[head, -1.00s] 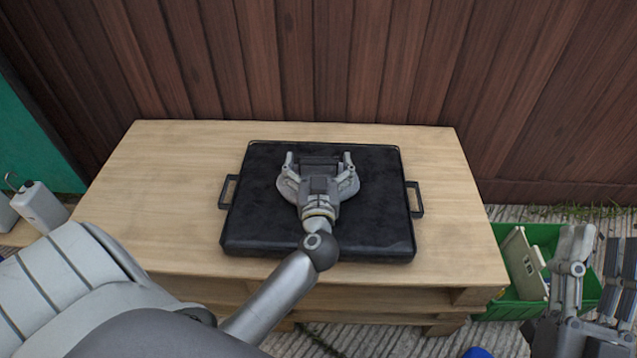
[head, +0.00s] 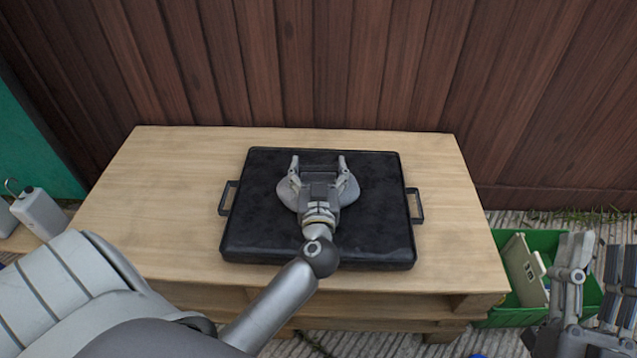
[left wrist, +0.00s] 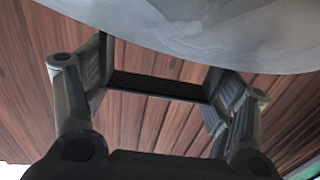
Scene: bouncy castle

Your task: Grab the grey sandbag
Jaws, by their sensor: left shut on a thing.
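The grey sandbag (head: 347,190) shows as rounded grey bulges on both sides of my left gripper (head: 318,163), over the black tray. My gripper hides its middle. My left gripper is shut on the sandbag. In the left wrist view the sandbag (left wrist: 215,35) fills the top, by the fingers of my left gripper (left wrist: 155,88). I cannot tell whether the sandbag touches the tray. My right gripper (head: 575,255) is at the lower right, away from the sandbag; its opening is unclear.
The black tray (head: 380,235) with side handles lies on a pale wooden pallet table (head: 450,220). A wooden fence (head: 330,60) stands right behind. A green crate (head: 500,315) with things in it is on the ground at the right. The table's left part is clear.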

